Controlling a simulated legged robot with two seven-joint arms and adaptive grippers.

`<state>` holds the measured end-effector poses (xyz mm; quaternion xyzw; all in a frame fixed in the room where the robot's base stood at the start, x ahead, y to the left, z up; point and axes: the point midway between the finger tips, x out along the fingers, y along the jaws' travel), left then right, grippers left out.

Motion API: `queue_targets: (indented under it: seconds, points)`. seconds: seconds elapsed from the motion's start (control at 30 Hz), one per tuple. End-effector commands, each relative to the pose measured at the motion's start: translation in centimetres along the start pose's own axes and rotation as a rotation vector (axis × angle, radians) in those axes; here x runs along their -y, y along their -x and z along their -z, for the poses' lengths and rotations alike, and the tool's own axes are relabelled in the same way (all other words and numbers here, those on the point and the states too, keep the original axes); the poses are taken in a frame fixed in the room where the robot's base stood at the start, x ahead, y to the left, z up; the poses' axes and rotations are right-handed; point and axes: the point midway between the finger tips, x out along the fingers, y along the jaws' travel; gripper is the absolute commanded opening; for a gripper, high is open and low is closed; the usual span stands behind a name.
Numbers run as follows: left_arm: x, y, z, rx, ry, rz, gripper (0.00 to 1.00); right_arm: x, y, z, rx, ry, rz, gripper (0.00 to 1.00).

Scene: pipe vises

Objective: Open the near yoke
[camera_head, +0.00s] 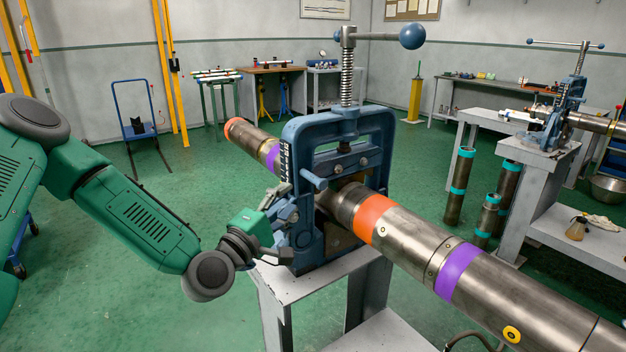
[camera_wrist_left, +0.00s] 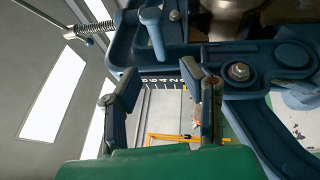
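The near yoke is a blue vise frame (camera_head: 378,130) standing upright in the middle of the head view, with a spring-wrapped screw (camera_head: 347,75) and a ball-ended handle (camera_head: 411,36) on top. A long steel pipe (camera_head: 408,235) with orange and purple bands runs through it. A blue peg (camera_head: 314,181) sticks out of the frame's side; it also shows in the wrist view (camera_wrist_left: 154,30). My left gripper (camera_head: 281,205) is at the frame's lower left side. In the left wrist view its fingers (camera_wrist_left: 166,88) are apart with nothing between them, close beside a bolted blue lug (camera_wrist_left: 240,72). My right gripper is out of view.
The vise stands on a grey stand (camera_head: 290,286). A second vise (camera_head: 566,110) is on a bench at the right, with upright pipes (camera_head: 458,188) near it. Open green floor lies left of the stand.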

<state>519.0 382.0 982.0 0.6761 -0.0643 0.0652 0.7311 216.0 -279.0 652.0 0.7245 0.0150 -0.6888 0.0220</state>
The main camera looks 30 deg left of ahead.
Motion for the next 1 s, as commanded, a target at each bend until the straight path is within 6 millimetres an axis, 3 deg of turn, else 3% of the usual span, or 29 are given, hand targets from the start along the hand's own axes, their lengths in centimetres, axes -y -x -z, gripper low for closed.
queue_targets:
  seconds: [0.2,0.4,0.6,0.87,0.97,1.0]
  points:
    - [0.1,-4.8,0.1,0.002,-0.003,-0.001,0.36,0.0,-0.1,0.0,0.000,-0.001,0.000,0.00]
    - [0.1,-7.8,0.2,0.001,0.000,0.001,0.36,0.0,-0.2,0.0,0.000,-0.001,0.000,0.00]
    - [0.1,-9.0,0.1,0.002,0.001,0.002,0.36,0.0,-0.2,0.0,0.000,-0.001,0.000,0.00]
    - [0.1,-9.1,0.0,0.002,0.000,0.002,0.36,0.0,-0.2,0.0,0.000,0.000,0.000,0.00]
    - [0.1,-9.1,0.0,0.002,0.000,0.002,0.04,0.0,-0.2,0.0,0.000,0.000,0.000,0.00]
    - [0.1,-9.1,0.0,0.002,0.000,0.002,0.00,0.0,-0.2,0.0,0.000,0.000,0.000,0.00]
